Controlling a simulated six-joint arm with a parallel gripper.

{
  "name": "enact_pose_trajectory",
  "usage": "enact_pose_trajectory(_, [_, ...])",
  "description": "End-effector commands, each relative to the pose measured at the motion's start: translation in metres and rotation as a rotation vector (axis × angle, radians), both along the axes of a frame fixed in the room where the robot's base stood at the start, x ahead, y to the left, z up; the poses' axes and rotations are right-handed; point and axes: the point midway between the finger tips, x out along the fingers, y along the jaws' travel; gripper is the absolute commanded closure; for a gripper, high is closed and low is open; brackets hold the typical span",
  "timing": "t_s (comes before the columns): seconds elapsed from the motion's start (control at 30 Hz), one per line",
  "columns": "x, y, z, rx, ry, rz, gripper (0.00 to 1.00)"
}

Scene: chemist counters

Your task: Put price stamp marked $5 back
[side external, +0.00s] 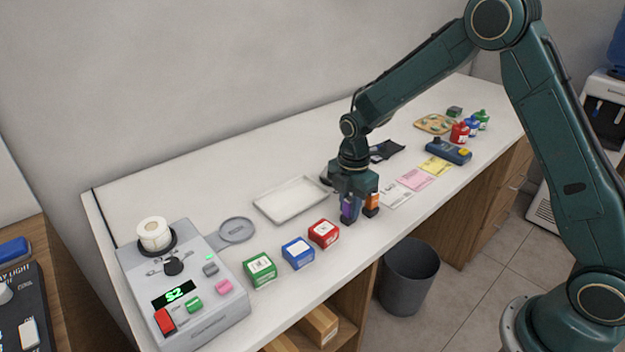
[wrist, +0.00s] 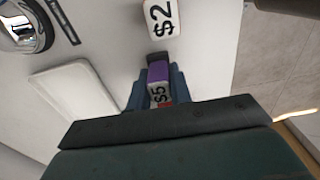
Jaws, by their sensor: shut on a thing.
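The price stamp marked $5 (wrist: 158,72) has a purple body and a white face with "$5". My gripper (wrist: 157,88) is shut on it, with a teal finger on each side. In the side external view my gripper (side external: 357,192) points down, low over the counter, with the purple stamp (side external: 349,206) at its fingers. I cannot tell whether the stamp touches the counter. An orange stamp-like piece with a dark base (side external: 371,202) stands just right of the purple one. A white face marked $2 (wrist: 160,19) shows ahead in the wrist view.
Green (side external: 260,269), blue (side external: 298,252) and red (side external: 323,233) labelled blocks stand left of my gripper. A white tray (side external: 292,199) lies behind them. A grey machine (side external: 185,285) is at the left. Papers (side external: 415,179) and a blue device (side external: 448,151) are to the right.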

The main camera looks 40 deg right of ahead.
Motion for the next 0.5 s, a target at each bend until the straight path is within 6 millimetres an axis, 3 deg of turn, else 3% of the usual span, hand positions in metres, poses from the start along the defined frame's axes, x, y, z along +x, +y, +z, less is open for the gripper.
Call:
enact_pose_trajectory(0.03, [-0.0002, 0.0000, -0.0007, 0.000, 0.001, 0.000, 0.75])
enact_pose_trajectory(0.13, [-0.0001, 0.0000, -0.0004, 0.000, 0.000, 0.000, 0.57])
enact_pose_trajectory(0.5, [0.0001, 0.0000, 0.0014, 0.000, -0.001, 0.000, 0.57])
